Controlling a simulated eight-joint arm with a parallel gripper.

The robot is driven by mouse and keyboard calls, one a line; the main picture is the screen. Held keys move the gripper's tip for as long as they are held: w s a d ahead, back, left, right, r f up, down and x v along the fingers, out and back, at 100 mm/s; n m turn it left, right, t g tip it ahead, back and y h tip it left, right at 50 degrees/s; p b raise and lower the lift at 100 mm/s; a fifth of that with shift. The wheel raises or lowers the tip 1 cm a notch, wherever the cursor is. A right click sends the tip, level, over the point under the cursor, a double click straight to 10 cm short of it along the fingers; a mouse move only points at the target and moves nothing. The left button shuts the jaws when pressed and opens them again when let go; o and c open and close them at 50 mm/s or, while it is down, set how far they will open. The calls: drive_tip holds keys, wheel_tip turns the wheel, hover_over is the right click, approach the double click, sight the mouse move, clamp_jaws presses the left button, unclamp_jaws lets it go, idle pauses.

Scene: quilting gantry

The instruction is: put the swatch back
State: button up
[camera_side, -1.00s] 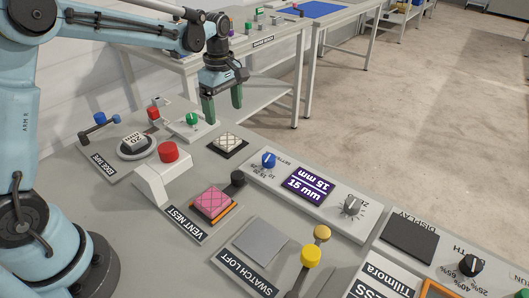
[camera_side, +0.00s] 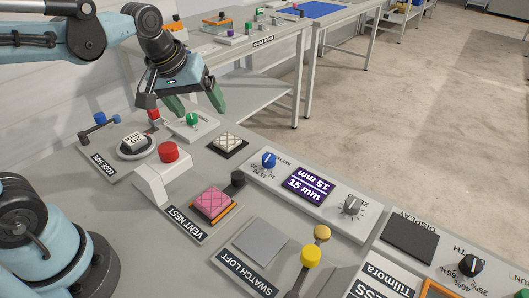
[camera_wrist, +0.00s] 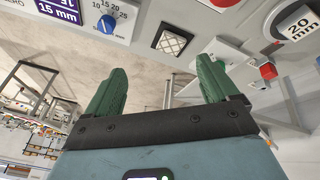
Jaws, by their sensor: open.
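A cream quilted swatch (camera_side: 228,143) lies flat on a dark square pad, and it also shows in the wrist view (camera_wrist: 173,41). A pink quilted swatch (camera_side: 213,202) lies on an orange-edged block at the plate labelled VENT NEST (camera_side: 183,224). The grey square pad at SWATCH LOFT (camera_side: 261,240) is bare. My gripper (camera_side: 198,108) is open and empty, with its green fingers tilted and apart above the back of the bench, behind the cream swatch. In the wrist view both fingers (camera_wrist: 160,75) are spread with nothing between them.
A white stand with a red button (camera_side: 168,152) rises left of the pink swatch.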

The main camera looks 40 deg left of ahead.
drive_tip(key=s+d+f+m+t, duration=0.1)
drive_tip(key=s+f+m+t, duration=0.1)
drive_tip(key=s+m, duration=0.3)
drive_tip(key=shift+s+d+f+m+t, duration=0.35)
drive_tip(key=shift+f+m, duration=0.1)
drive_tip(key=shift+m, duration=0.35)
idle(0.6)
